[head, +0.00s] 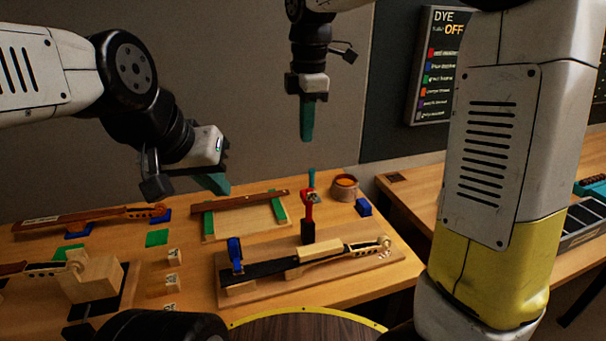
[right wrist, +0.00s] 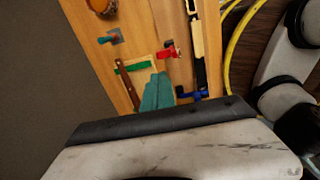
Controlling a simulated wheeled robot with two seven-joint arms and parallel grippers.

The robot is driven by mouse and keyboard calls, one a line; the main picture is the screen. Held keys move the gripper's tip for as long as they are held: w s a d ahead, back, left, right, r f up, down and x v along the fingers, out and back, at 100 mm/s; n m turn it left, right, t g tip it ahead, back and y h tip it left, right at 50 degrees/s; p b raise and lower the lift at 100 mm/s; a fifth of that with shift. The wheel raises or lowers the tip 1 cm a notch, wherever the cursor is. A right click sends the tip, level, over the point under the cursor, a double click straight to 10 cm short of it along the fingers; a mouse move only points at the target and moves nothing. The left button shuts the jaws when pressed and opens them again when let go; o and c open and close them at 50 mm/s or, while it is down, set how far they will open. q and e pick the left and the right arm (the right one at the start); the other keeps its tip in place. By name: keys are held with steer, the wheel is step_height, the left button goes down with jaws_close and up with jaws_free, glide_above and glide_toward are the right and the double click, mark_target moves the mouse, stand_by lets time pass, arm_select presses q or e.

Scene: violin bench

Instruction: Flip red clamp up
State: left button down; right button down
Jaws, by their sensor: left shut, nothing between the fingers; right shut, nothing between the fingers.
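The red clamp (head: 307,215) stands at the back edge of the wooden neck fixture board (head: 335,278); its red arm appears upright beside the light block on the violin neck. In the right wrist view the red clamp (right wrist: 170,52) lies just beyond my fingertips. My right gripper (head: 307,136) is shut and empty, pointing down well above and behind the clamp; its teal fingers (right wrist: 159,80) also show in the right wrist view. My left gripper (head: 222,188) is shut and empty, above the bench to the left, apart from the clamp.
A blue clamp (head: 236,255) stands at the board's left end. A tray with a dark strip (head: 240,203) lies behind the board. A teal-handled tool (head: 312,178) and an orange-filled pot (head: 345,186) stand at the back. Small labelled blocks (head: 173,257) sit left.

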glide_toward(303, 190)
steer(key=f, duration=0.7)
steer(key=shift+w+a, duration=0.2)
steer(key=shift+w, duration=0.15)
steer(key=w+g, duration=0.1)
steer(key=w+f+g, duration=0.1)
steer(key=shift+w+a+f+g+h, duration=0.15)
steer(key=shift+w+a+g+h, duration=0.15)
steer(key=shift+w+a+h, duration=0.1)
steer(key=shift+s, duration=0.2)
